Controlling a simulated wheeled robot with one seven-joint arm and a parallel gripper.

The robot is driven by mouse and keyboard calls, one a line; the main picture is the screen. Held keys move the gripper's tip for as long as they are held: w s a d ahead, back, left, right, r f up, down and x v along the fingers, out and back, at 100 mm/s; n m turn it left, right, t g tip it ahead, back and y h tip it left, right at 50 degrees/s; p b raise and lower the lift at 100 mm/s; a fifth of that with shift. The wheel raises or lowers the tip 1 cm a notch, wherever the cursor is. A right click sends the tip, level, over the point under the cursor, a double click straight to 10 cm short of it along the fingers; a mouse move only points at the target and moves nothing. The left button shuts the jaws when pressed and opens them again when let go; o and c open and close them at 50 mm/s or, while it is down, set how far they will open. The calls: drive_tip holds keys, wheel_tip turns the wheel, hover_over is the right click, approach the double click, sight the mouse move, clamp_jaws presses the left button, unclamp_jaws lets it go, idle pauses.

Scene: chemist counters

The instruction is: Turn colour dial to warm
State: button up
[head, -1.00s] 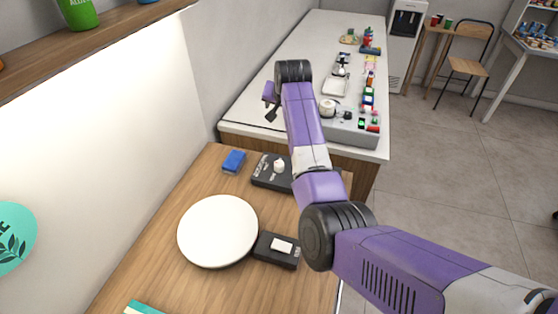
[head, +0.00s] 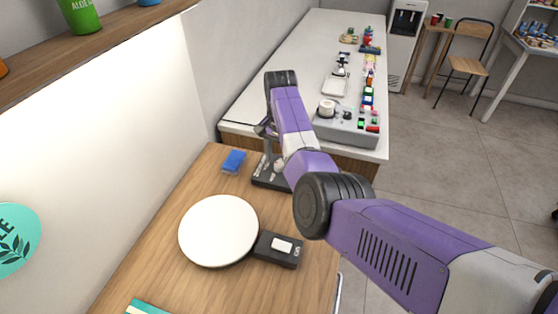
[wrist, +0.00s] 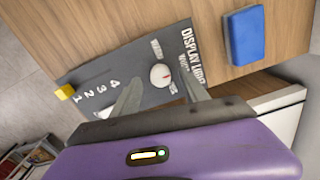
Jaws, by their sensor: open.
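The dark control panel (wrist: 140,60) lies on the wooden counter, its lettering reading "DISPLAY LIGHT". A round white dial (wrist: 160,75) sits on it, between small labels too small to read surely; a small dark mark shows on the dial. My gripper (wrist: 158,78) is open, its two grey fingers pointing at the panel on either side of the dial; whether they touch it I cannot tell. In the head view the panel (head: 262,181) is partly covered by my arm, and my gripper (head: 266,133) is above its far side.
Numbers and a pale control (wrist: 88,107) sit at the panel's other end, near a yellow block (wrist: 65,91). A blue box (head: 234,161) lies beside the panel. A white round plate (head: 218,230) and a black device (head: 278,250) stand nearer.

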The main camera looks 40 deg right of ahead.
drive_tip(key=shift+f, duration=1.1)
clamp_jaws()
drive_tip(key=shift+n, duration=0.3)
drive_tip(key=n+p, duration=0.1)
drive_tip(key=n, duration=0.4)
drive_tip(key=shift+d, duration=0.1)
drive_tip(key=n, duration=0.6)
